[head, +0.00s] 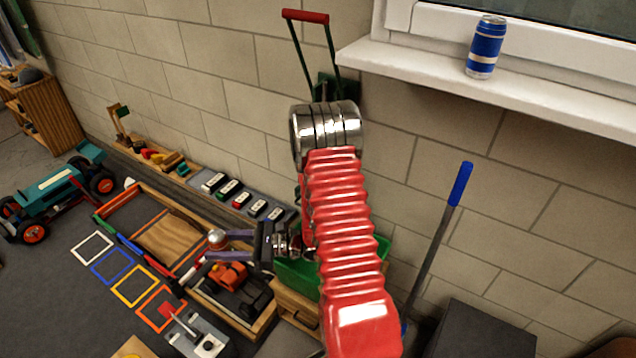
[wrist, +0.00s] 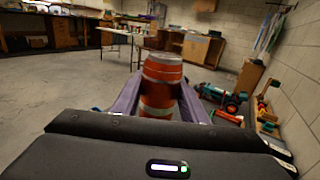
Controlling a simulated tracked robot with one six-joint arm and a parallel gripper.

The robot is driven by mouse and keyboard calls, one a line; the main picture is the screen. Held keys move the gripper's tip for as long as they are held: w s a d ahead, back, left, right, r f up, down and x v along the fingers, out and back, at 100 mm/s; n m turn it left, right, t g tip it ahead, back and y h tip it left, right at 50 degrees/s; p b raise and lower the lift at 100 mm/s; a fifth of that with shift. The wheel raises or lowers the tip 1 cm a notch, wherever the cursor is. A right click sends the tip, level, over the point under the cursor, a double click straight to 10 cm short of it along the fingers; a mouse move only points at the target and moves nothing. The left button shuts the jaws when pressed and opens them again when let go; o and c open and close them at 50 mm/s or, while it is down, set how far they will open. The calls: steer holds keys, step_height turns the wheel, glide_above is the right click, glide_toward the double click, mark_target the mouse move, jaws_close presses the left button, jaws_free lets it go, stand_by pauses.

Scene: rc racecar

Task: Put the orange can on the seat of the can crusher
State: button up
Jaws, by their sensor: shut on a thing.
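The orange can (wrist: 162,72), with a pale band, stands between the two purple fingers of my gripper (wrist: 160,108) in the wrist view. In the head view my gripper (head: 222,246) is shut on the can, and only the can's silver and orange end (head: 216,238) shows there. The can crusher (head: 322,86) is on the block wall, with green arms and a red handle (head: 305,16) raised. My red and chrome arm hides its lower part, so I cannot see the seat. My gripper is below and left of the crusher.
A blue and white can (head: 486,46) stands on the window sill (head: 520,92). Below my gripper are a wooden sand tray (head: 165,240), toy vehicles and coloured floor squares. A teal racecar (head: 55,195) is at left. A blue-handled pole (head: 440,230) leans at right.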

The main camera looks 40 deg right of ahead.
steer(key=shift+a, duration=0.3)
steer(key=d+m+t+h, duration=0.6)
steer(key=d+h, duration=0.1)
steer(key=d, duration=1.6)
steer(key=s+d+m+h, duration=0.2)
steer(key=s+d+h, duration=0.2)
steer(key=d, duration=0.6)
steer(key=s+d+m+t+h, duration=0.1)
steer(key=s+d+m+h, duration=0.2)
steer(key=d, duration=0.7)
steer(key=shift+s+h, duration=0.75)
steer(key=shift+h, duration=0.05)
steer(key=shift+w+d, duration=0.1)
steer(key=w+d, duration=0.1)
steer(key=w, duration=1.5)
steer(key=shift+w, duration=0.3)
